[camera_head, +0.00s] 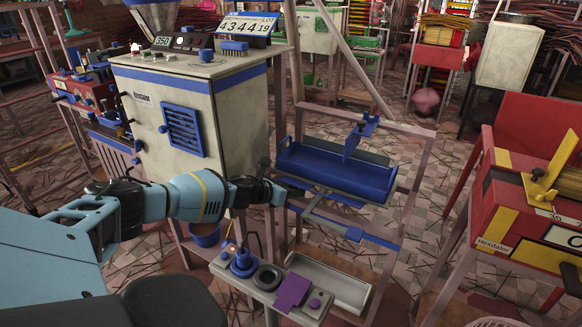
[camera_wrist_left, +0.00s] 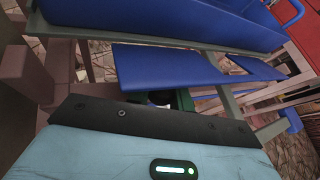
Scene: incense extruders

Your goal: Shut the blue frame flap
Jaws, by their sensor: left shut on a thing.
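A pinkish frame (camera_head: 411,190) stands right of the cream machine and carries a long blue trough (camera_head: 335,172). Below the trough are grey crossbars and a narrow blue panel, which looks like the frame flap (camera_wrist_left: 172,68); it lies near level in the left wrist view. My left gripper (camera_head: 279,188) reaches in from the left at the frame's near left side. In the left wrist view its fingers (camera_wrist_left: 166,98) are mostly hidden under the near edge of the blue panel. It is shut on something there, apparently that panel. My right gripper is not in view.
The cream machine (camera_head: 235,105) stands close behind my left arm. A small bench with a grey tray (camera_head: 328,282) and a purple block (camera_head: 292,291) is below the gripper. A red and yellow machine (camera_head: 530,210) stands right, with open floor between.

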